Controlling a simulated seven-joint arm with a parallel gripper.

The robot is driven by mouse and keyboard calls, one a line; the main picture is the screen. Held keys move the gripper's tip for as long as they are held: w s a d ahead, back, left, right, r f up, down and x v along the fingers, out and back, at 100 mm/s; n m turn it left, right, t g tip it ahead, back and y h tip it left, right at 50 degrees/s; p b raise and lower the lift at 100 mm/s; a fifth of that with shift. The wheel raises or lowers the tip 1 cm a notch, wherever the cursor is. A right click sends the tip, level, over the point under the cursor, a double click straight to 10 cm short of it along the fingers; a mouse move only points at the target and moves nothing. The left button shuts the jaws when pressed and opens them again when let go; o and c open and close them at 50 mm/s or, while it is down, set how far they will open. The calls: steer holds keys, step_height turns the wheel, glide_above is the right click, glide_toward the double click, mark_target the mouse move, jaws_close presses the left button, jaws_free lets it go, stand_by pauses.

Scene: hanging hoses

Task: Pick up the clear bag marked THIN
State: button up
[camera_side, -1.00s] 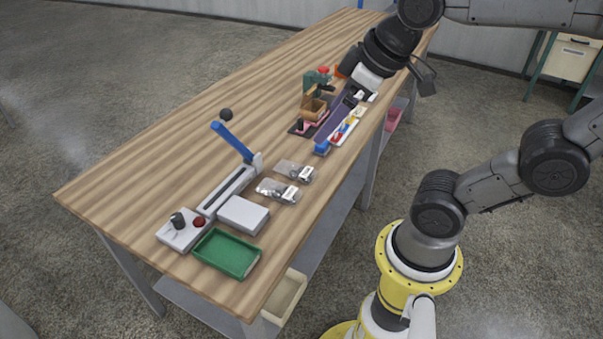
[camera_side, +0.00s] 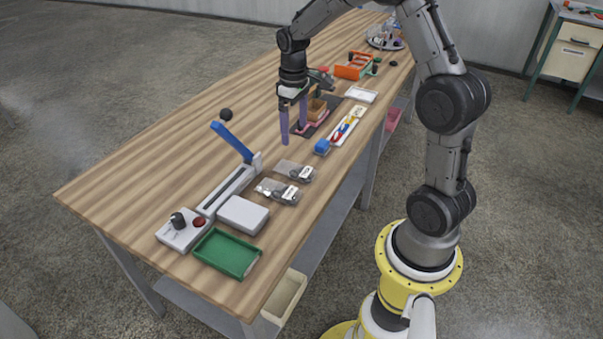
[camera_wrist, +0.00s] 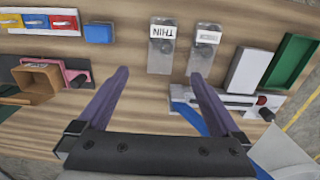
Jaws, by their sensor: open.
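The clear bag marked THIN (camera_wrist: 161,52) lies flat on the table, with a white label and dark small parts inside. In the side view the THIN bag (camera_side: 294,170) is the one nearer the blue block. A second clear bag (camera_wrist: 204,50) with a label I cannot read lies beside it; it also shows in the side view (camera_side: 277,191). My gripper (camera_side: 294,137) is open and empty, pointing down above the table. In the wrist view my gripper (camera_wrist: 160,74) has its purple fingers spread, with the THIN bag just beyond the gap between the tips.
A blue block (camera_side: 322,147) and a tray of coloured parts (camera_side: 347,126) lie on one side of the bags. A white box (camera_side: 243,215), a green tray (camera_side: 227,253) and a blue-handled lever device (camera_side: 232,142) are on the other. A brown box (camera_side: 316,108) stands near my fingers.

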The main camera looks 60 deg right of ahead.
mark_target(296, 168)
steer(key=f, duration=1.2)
steer(key=shift+s+a+f, duration=0.15)
steer(key=shift+s+f, duration=0.05)
steer(key=shift+f, duration=0.1)
steer(key=c, duration=1.4)
steer(key=shift+o, duration=0.2)
steer(key=shift+r, duration=0.15)
